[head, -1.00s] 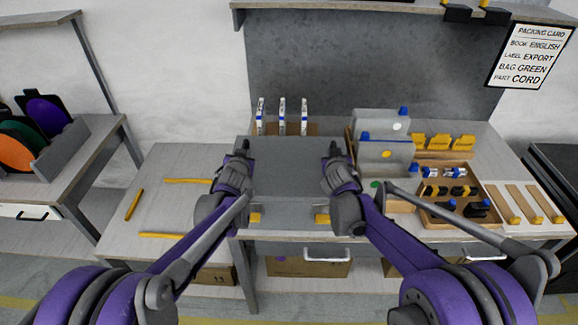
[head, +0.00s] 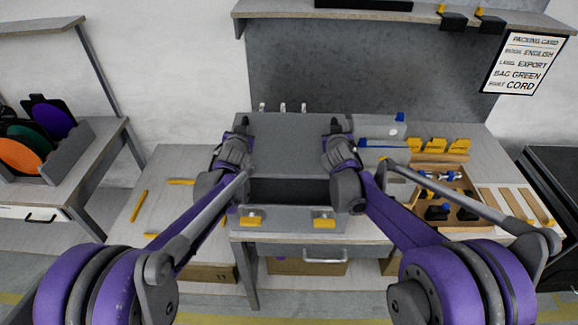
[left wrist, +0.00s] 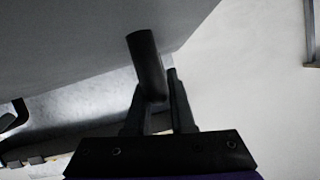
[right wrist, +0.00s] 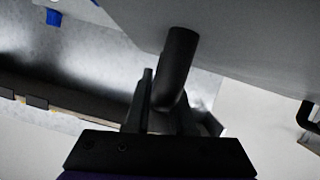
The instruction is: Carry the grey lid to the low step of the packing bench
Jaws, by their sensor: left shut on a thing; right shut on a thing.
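The grey lid (head: 290,150) is a flat panel held up by both my grippers, above and behind the open grey case (head: 287,212). My left gripper (head: 243,125) is shut on the lid's left black handle, which also shows in the left wrist view (left wrist: 146,62). My right gripper (head: 334,124) is shut on the right black handle, seen in the right wrist view (right wrist: 177,65). The low step (head: 155,205) of the packing bench is at the left, bare except for yellow marks. The case's dark inside shows below the lid.
Yellow latches (head: 250,220) sit on the case front. A wooden tray (head: 462,213) of small parts and grey boxes with blue knobs stand to the right. A rack of coloured discs (head: 75,150) stands on the far-left table. The raised lid partly hides white bottles behind.

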